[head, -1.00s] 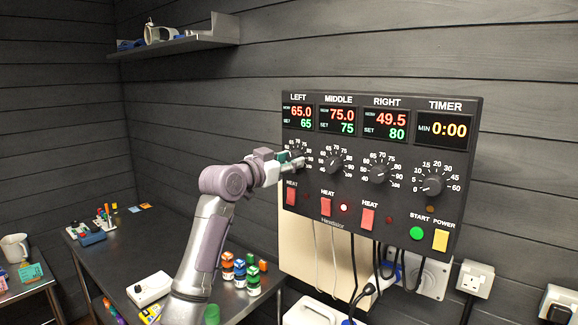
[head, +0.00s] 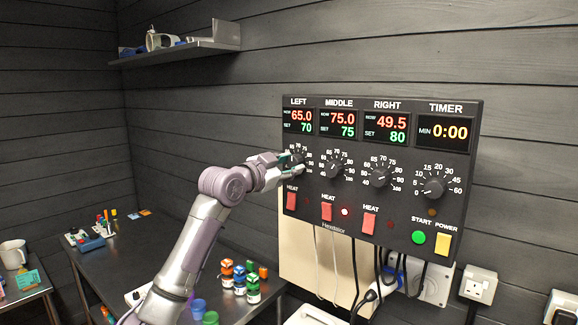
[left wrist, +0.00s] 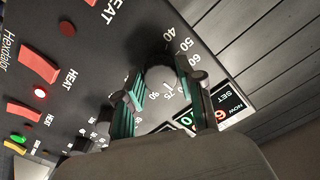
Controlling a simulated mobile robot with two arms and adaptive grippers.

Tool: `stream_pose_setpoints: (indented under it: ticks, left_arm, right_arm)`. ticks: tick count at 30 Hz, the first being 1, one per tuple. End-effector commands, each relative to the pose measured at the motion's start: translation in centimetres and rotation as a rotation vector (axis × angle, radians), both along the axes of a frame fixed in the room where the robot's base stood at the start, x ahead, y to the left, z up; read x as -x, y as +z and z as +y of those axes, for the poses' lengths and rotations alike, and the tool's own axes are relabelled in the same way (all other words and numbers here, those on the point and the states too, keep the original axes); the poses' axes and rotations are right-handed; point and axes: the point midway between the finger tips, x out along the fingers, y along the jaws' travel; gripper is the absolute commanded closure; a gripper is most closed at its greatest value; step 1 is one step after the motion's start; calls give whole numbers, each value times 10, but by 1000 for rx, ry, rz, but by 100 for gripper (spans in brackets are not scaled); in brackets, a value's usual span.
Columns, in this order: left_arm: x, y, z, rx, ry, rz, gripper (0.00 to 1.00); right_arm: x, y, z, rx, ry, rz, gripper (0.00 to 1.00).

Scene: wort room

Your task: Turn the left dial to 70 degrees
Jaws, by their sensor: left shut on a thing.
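The control panel (head: 335,215) hangs on the dark plank wall. The left dial (head: 295,162) is mostly hidden by my left gripper (head: 291,165) in the head view. In the left wrist view the black dial (left wrist: 161,75) sits between the two green-padded fingers of my left gripper (left wrist: 165,98), which is shut on it. The left display (head: 299,121) reads 65.0 NOW and 70 SET. The middle dial (head: 335,168) and right dial (head: 380,174) stand free. My right gripper is not in view.
Red heat switches (head: 327,212) sit below the dials, with a lit red lamp (head: 345,211) by the middle one. Cables hang under the panel. A dark table (head: 150,250) at the lower left bears several coloured-lidded jars (head: 239,280).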

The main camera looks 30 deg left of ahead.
Motion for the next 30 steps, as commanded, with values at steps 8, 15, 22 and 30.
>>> stream_pose_setpoints:
  ticks: [8,15,22,30]
  left_arm:
    - [0,0,0,1,0,0,37]
    - [0,0,0,1,0,0,37]
    - [21,-1,3,-2,1,0,37]
    - [79,-1,7,-4,2,2,37]
  right_arm:
    - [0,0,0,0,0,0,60]
    - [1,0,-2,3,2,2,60]
    - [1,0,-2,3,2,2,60]
    - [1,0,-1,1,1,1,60]
